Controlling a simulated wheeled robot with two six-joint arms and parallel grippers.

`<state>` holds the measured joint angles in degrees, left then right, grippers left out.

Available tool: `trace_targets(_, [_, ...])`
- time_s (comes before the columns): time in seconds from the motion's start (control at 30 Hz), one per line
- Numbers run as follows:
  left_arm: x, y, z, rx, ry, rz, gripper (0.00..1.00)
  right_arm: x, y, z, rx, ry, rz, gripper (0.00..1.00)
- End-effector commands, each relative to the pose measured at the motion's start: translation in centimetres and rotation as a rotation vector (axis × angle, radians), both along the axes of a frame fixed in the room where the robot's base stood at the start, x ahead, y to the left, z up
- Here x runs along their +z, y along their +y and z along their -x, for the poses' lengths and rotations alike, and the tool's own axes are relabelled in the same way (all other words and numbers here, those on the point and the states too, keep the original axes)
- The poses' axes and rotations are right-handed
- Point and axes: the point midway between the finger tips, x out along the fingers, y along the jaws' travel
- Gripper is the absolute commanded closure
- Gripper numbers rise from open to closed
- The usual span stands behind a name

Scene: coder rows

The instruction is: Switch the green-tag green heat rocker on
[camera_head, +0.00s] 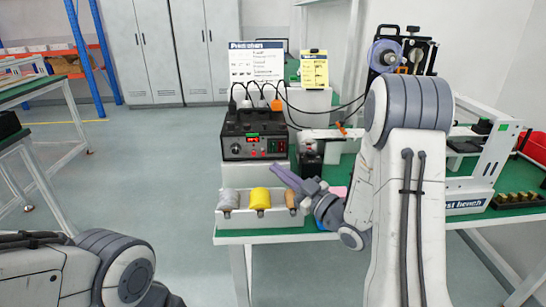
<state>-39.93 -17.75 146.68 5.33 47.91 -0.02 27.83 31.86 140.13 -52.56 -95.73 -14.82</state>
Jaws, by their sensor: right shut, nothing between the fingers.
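A black station box (243,127) stands on a white stand on the bench. The rocker's position is too small to tell.
A white holder with a yellow roll (260,198) and other rolls sits below the box. A small black device (311,160) stands right of it. Black cables loop above the box. A white test bench frame (485,165) and brass parts (517,199) are at right.

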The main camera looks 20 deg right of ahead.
Motion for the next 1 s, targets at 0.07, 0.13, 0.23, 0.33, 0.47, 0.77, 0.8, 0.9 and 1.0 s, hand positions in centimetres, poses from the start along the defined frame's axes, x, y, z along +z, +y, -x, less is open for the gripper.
trace_targets(0.07, [0.1,0.0,0.0,0.0,0.0,0.0,0.5,0.1,0.0,0.0,0.001,-0.003,-0.001,1.0])
trace_targets(0.13, [0.1,0.0,0.0,0.0,0.0,0.0,0.5,0.1,0.0,0.0,0.001,-0.002,-0.001,1.0])
trace_targets(0.23, [0.1,0.0,0.0,0.0,0.0,0.0,0.5,0.1,0.0,0.0,0.0,-0.001,0.0,1.0])
trace_targets(0.33, [0.1,0.0,0.0,0.0,0.0,0.0,0.5,0.1,0.0,-0.2,0.0,-0.001,0.0,1.0])
trace_targets(0.47, [0.2,0.0,0.0,0.0,0.0,0.0,0.5,-0.1,-0.2,-1.0,0.001,0.0,0.0,1.0])
trace_targets(0.77, [0.6,0.0,0.0,0.0,0.0,0.0,0.5,-0.7,-1.3,-4.9,0.001,-0.001,0.002,1.0])
trace_targets(0.8, [0.7,0.0,0.0,0.0,0.0,0.0,0.5,-0.8,-1.5,-5.4,0.001,0.0,0.0,1.0])
trace_targets(0.9, [0.4,0.0,0.0,0.0,0.0,0.0,0.5,-1.1,-1.8,-6.6,0.0,-0.002,0.001,1.0])
trace_targets(1.0, [0.2,0.0,0.0,0.0,0.0,0.0,0.5,-1.3,-2.1,-7.5,0.0,0.0,0.0,1.0])
